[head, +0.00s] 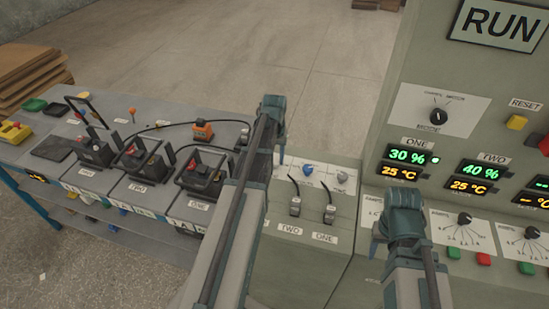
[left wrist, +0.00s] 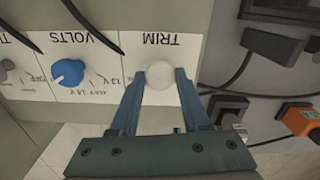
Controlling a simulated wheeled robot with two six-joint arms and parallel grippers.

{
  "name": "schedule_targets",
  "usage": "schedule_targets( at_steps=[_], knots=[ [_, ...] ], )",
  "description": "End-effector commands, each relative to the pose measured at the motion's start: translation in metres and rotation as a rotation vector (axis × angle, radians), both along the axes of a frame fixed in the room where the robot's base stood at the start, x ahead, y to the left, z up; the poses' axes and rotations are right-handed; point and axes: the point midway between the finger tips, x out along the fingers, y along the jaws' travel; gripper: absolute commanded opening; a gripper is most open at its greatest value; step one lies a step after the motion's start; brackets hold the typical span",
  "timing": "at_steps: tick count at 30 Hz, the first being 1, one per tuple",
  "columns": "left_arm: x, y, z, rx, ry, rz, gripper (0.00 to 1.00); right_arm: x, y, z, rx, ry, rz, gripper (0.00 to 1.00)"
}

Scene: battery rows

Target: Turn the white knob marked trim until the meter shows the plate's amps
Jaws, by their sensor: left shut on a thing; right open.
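The white trim knob (left wrist: 159,76) sits on a white label strip under the upside-down word TRIM in the left wrist view. My left gripper (left wrist: 157,88) has one blue finger on each side of it and is shut on it. In the head view my left gripper (head: 280,152) is at the sloped panel, and its arm hides the trim knob. My right gripper (head: 376,246) is empty and open in front of the grey cabinet. I cannot make out a meter in amps or a plate with amps in either view.
A blue VOLTS knob (left wrist: 68,73) is beside the trim knob, with a grey knob (head: 342,177) beyond it. The cabinet has green displays (head: 408,156) reading 30% and 40%. Batteries with handles (head: 140,157) and cables stand on the bench (head: 58,180) at left.

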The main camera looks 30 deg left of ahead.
Motion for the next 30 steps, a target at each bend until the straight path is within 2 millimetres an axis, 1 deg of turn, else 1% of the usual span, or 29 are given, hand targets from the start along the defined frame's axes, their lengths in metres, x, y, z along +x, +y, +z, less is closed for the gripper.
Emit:
schedule_targets(
  at_steps=[4, 12, 15, 26, 27, 29, 30],
  knots=[
    [0.0000, 0.0000, 0.0000, 0.000, 0.000, 0.037, 0.00, 0.0000, 0.0000, 0.0000, 0.000, 0.000, 0.000, 0.50],
    [0.0000, 0.0000, -0.0001, 0.000, 0.000, 0.288, 0.00, 0.0000, 0.0000, -0.0001, 0.000, 0.000, 0.000, 0.50],
    [0.0000, 0.0000, -0.0001, 0.000, 0.000, 0.343, 0.00, 0.0000, 0.0000, -0.0001, 0.000, 0.000, 0.000, 0.50],
    [0.0000, 0.0000, -0.0001, 0.000, 0.000, 0.367, 0.00, 0.0000, 0.0000, -0.0001, 0.000, 0.000, 0.000, 0.50],
    [0.0000, 0.0000, -0.0001, 0.000, 0.000, 0.367, 0.54, 0.0000, 0.0000, -0.0001, 0.000, 0.000, 0.000, 0.50],
    [0.0000, 0.0000, -0.0001, 0.000, 0.000, 0.366, 0.65, 0.0000, 0.0000, -0.0001, 0.000, 0.000, 0.000, 0.50],
    [0.0000, 0.0000, -0.0001, 0.000, 0.000, 0.366, 0.72, 0.0000, 0.0000, -0.0001, 0.000, 0.000, 0.000, 0.50]
  ],
)
